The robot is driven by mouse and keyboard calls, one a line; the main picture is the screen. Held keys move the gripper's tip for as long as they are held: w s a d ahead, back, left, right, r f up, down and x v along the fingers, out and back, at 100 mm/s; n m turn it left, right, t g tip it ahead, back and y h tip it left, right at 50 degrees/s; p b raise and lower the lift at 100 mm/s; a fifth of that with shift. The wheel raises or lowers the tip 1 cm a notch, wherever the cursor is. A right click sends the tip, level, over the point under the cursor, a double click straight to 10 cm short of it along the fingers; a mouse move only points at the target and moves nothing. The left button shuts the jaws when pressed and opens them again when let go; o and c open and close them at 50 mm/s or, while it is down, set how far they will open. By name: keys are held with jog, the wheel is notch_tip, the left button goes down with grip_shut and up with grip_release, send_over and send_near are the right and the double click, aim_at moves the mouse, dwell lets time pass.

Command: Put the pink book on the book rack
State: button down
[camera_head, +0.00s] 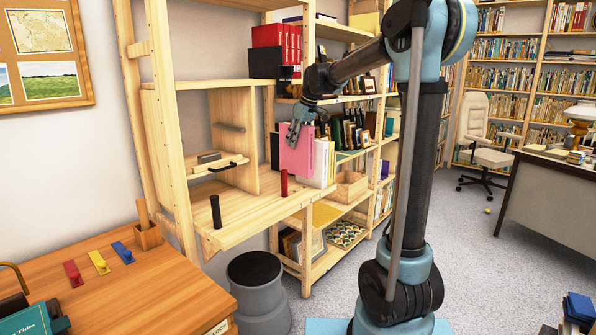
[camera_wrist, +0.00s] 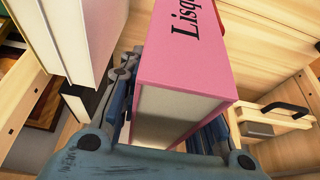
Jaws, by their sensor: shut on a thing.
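The pink book (camera_head: 297,152) is upright in my gripper (camera_head: 297,128), in front of the wooden shelving. In the wrist view the pink book (camera_wrist: 190,50) fills the middle, its dark title letters showing, with my gripper's fingers (camera_wrist: 165,115) on both sides of it. My gripper is shut on the book. White books (camera_head: 322,160) stand just right of it in the head view; I cannot tell whether they touch. The wooden shelf unit (camera_head: 235,208) has a projecting board below and left of the book. I cannot tell which part is the book rack.
A black peg (camera_head: 215,211) and a red peg (camera_head: 284,183) stand on the board. A wooden piece with a dark handle (camera_head: 222,165) lies farther back. Red binders (camera_head: 275,40) are above. A grey stool (camera_head: 257,290) stands below. The board's middle is bare.

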aim_at(308, 126)
jog(key=shift+d+f, duration=0.15)
jog(key=shift+f, duration=3.55)
jog(key=c, duration=1.2)
grip_release()
jog(key=v, duration=1.2)
jog(key=shift+s+d, duration=0.1)
